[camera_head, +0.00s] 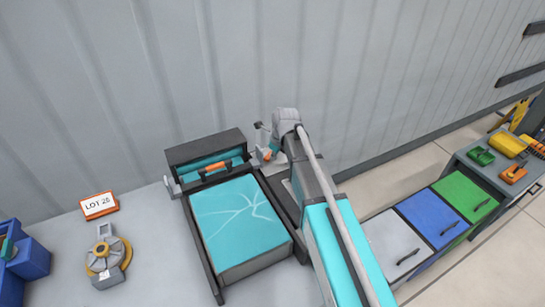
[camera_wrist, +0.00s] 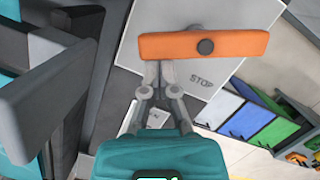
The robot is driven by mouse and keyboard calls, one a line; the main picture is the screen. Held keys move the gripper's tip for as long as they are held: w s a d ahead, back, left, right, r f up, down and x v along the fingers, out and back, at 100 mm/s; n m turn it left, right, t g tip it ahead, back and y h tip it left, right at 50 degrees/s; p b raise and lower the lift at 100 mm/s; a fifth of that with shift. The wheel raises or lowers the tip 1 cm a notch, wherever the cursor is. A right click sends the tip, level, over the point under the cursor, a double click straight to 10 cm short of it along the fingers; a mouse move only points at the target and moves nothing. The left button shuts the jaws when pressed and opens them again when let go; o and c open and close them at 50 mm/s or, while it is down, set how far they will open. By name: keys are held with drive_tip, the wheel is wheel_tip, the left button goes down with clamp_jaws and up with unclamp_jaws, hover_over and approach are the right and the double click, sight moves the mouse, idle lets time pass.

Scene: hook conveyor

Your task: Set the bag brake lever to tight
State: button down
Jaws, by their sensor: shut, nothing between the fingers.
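An orange lever (camera_wrist: 203,45) with a dark round pivot lies crosswise on a pale plate marked STOP (camera_wrist: 200,80) in the wrist view. My gripper (camera_wrist: 160,70) is shut and empty, with its fingertips at the lower edge of the lever's left half. I cannot tell whether they touch it. In the head view a small orange part (camera_head: 267,154) shows beside my wrist, right of the machine. My fingers are largely hidden there by my own arm.
The machine (camera_head: 205,145) has a teal sheet on top (camera_head: 237,212) and an orange handle (camera_head: 215,168) at its back. A LOT 28 sign (camera_head: 99,205) and a yellow-grey device (camera_head: 107,258) stand left. Grey, blue and green bins (camera_head: 432,217) stand right. A ribbed wall is behind.

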idle(0.8)
drive_tip(key=shift+d, duration=0.1)
drive_tip(key=shift+s+d, duration=0.3)
drive_tip(key=shift+d, duration=0.1)
drive_tip(key=s+d, duration=0.2)
drive_tip(key=shift+d, duration=0.35)
drive_tip(key=shift+w+r+p, duration=0.1)
drive_tip(key=shift+r+p, duration=0.45)
drive_tip(key=shift+r, duration=0.1)
drive_tip(key=p+v, duration=0.8)
drive_tip(key=shift+r, duration=0.35)
drive_tip(key=shift+p, duration=0.3)
